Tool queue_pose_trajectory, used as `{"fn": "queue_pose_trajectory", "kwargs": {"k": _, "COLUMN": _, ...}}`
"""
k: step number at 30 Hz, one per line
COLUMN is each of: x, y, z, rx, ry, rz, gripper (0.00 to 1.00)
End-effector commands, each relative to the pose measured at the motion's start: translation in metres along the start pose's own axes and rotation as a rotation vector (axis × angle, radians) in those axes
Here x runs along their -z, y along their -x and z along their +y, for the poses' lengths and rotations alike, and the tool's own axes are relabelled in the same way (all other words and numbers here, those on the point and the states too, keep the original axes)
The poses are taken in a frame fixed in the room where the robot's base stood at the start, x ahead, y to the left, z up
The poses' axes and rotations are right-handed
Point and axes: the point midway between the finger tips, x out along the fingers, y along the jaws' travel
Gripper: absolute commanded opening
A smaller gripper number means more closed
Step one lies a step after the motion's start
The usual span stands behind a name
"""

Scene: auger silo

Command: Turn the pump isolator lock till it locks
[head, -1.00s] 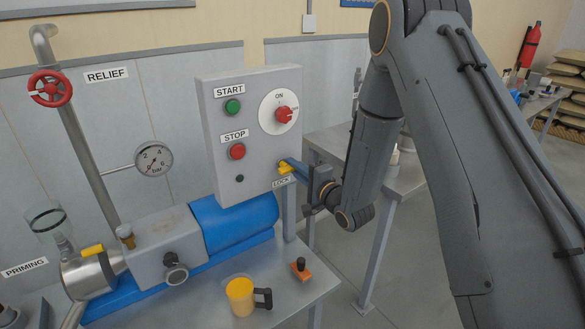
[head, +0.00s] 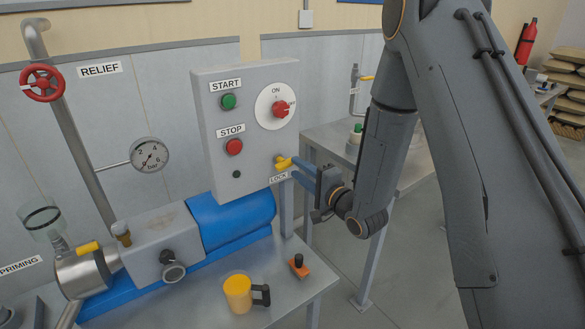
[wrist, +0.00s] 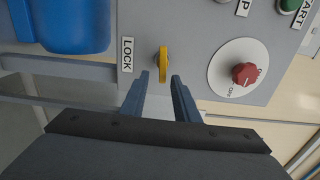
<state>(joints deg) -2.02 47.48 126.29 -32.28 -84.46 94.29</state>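The isolator lock is a small yellow key-like handle (head: 283,162) low on the right of the grey control box (head: 210,150), above the LOCK label (head: 279,178). The yellow handle also shows in the wrist view (wrist: 163,61), edge-on, beside its LOCK label (wrist: 127,54). My gripper (head: 294,164) is just right of the handle. In the wrist view my gripper (wrist: 161,76) has its two blue fingers apart, with a gap between them. The handle stands in line with that gap, just beyond the fingertips. Nothing is gripped.
The red rotary switch (head: 281,110) sits above the lock, with green START (head: 229,102) and red STOP (head: 234,147) buttons to its left. A yellow mug (head: 238,293) and an orange block with a black knob (head: 299,266) stand on the bench below.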

Motion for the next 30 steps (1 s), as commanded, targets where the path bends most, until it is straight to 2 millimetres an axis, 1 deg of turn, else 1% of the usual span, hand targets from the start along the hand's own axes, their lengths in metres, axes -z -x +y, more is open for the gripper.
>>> {"fn": "queue_pose_trajectory", "kwargs": {"k": 1, "x": 0.001, "y": 0.009, "z": 0.001, "rx": 0.000, "ry": -0.002, "rz": 0.002, "gripper": 0.28}}
{"fn": "queue_pose_trajectory", "kwargs": {"k": 3, "x": 0.001, "y": 0.018, "z": 0.002, "rx": -0.002, "ry": -0.002, "rz": 0.002, "gripper": 0.28}}
{"fn": "queue_pose_trajectory", "kwargs": {"k": 7, "x": 0.000, "y": 0.030, "z": 0.001, "rx": -0.001, "ry": -0.001, "rz": 0.000, "gripper": 0.28}}
{"fn": "queue_pose_trajectory", "kwargs": {"k": 11, "x": -0.001, "y": 0.035, "z": 0.001, "rx": -0.001, "ry": -0.001, "rz": 0.000, "gripper": 0.28}}
{"fn": "queue_pose_trajectory", "kwargs": {"k": 17, "x": -0.001, "y": 0.035, "z": 0.001, "rx": -0.001, "ry": -0.001, "rz": 0.000, "gripper": 0.28}}
{"fn": "queue_pose_trajectory", "kwargs": {"k": 20, "x": -0.001, "y": 0.035, "z": 0.000, "rx": -0.001, "ry": 0.008, "rz": 0.000, "gripper": 0.43}}
{"fn": "queue_pose_trajectory", "kwargs": {"k": 21, "x": -0.001, "y": 0.035, "z": 0.000, "rx": -0.001, "ry": 0.025, "rz": 0.000, "gripper": 0.50}}
{"fn": "queue_pose_trajectory", "kwargs": {"k": 23, "x": -0.002, "y": 0.035, "z": 0.000, "rx": -0.001, "ry": 0.074, "rz": -0.001, "gripper": 0.60}}
{"fn": "queue_pose_trajectory", "kwargs": {"k": 24, "x": -0.002, "y": 0.034, "z": -0.001, "rx": -0.001, "ry": 0.123, "rz": -0.001, "gripper": 0.67}}
{"fn": "queue_pose_trajectory", "kwargs": {"k": 26, "x": -0.004, "y": 0.034, "z": -0.002, "rx": -0.001, "ry": 0.222, "rz": -0.001, "gripper": 0.69}}
{"fn": "queue_pose_trajectory", "kwargs": {"k": 30, "x": -0.007, "y": 0.033, "z": -0.003, "rx": 0.000, "ry": 0.527, "rz": -0.001, "gripper": 0.69}}
